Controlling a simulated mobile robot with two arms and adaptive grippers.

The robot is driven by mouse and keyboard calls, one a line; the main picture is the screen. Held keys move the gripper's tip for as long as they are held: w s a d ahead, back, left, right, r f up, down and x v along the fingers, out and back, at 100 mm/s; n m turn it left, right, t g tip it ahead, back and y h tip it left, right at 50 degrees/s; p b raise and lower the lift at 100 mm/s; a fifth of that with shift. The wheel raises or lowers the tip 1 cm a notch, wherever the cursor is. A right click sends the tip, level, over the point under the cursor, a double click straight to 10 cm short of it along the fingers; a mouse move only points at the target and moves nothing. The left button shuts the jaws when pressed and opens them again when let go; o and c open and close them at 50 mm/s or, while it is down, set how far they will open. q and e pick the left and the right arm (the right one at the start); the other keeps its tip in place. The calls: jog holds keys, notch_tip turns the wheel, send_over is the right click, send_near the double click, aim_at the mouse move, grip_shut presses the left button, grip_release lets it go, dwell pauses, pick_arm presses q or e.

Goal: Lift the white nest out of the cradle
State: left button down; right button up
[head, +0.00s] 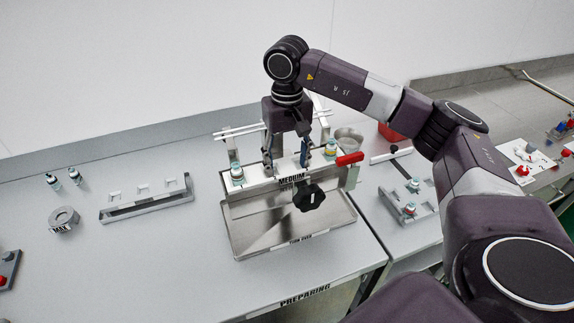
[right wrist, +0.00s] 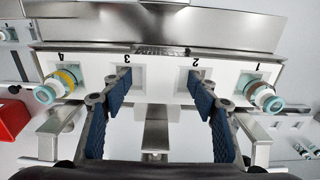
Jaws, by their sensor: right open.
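The white nest (head: 258,187) sits in the metal cradle (head: 234,158) at the middle of the bench. In the right wrist view the nest (right wrist: 160,62) shows square slots numbered 1 to 4. Vials stand in slot 4 (right wrist: 67,78) and slot 1 (right wrist: 262,92); slots 3 and 2 hold no vial. My right gripper (head: 286,161) is open above the nest, pointing down. In the right wrist view its blue-padded fingertips (right wrist: 159,82) are apart, at slots 3 and 2. I cannot tell whether they reach inside. My left gripper is not in view.
A black knob (head: 309,197) and metal tray (head: 255,239) lie in front of the cradle. A red handle (head: 350,159) juts out at its right. A rack (head: 145,206), a ring (head: 64,218) and two vials (head: 74,175) stand left. Free bench lies between rack and tray.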

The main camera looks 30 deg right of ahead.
jog(key=shift+f, duration=0.2)
jog(key=c, duration=1.4)
jog(key=shift+r, duration=0.1)
